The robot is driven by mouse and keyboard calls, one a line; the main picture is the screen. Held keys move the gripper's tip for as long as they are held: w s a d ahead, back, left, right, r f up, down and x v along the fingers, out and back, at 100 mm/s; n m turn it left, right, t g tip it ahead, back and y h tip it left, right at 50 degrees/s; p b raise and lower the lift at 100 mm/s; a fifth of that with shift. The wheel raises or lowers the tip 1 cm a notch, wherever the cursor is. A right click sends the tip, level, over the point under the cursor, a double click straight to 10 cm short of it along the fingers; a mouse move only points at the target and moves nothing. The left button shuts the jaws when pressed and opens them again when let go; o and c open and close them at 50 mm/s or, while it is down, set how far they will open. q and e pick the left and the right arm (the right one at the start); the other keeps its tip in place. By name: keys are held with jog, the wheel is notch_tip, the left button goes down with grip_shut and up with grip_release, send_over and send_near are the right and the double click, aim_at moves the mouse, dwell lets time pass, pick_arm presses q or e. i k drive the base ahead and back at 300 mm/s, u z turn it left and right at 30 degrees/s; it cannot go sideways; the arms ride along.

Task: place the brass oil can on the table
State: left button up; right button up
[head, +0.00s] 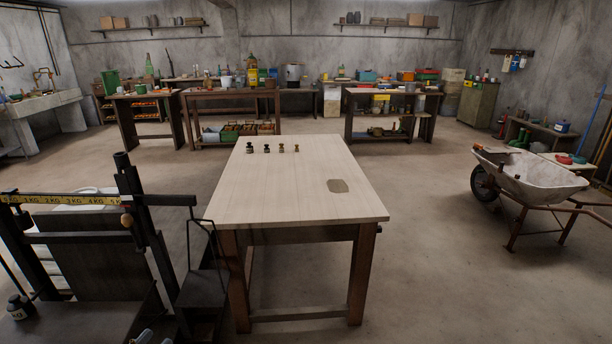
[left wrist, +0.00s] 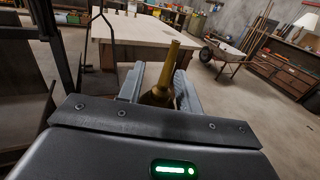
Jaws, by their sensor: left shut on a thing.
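The brass oil can (left wrist: 160,92), with a tapering spout, stands up between the fingers of my left gripper (left wrist: 158,97) in the left wrist view. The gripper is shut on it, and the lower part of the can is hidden. In the head view only small tips of my left gripper (head: 154,339) show at the bottom left edge; I cannot make out the can there. The pale wooden table (head: 270,195) stands ahead and to the right of the gripper. It also shows beyond the can in the left wrist view (left wrist: 140,33). My right gripper is not in view.
The dark beam scale (head: 85,238) stands left of the table, close to my left gripper. Several small weights (head: 266,148) line the table's far left. A grey-brown oval patch (head: 338,186) marks its right side; the rest is clear. A wheelbarrow (head: 528,178) stands at right.

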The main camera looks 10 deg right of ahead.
aim_at(293, 168)
jog(key=z, duration=0.35)
jog(key=k, duration=0.85)
jog(key=z, duration=0.7)
jog(key=i, duration=1.55)
jog(key=z, duration=0.35)
jog(key=i, duration=2.35)
jog(key=u, duration=0.5)
jog(key=i, duration=1.55)
jog(key=u, duration=1.75)
jog(key=i, duration=1.15)
jog(key=u, duration=0.75)
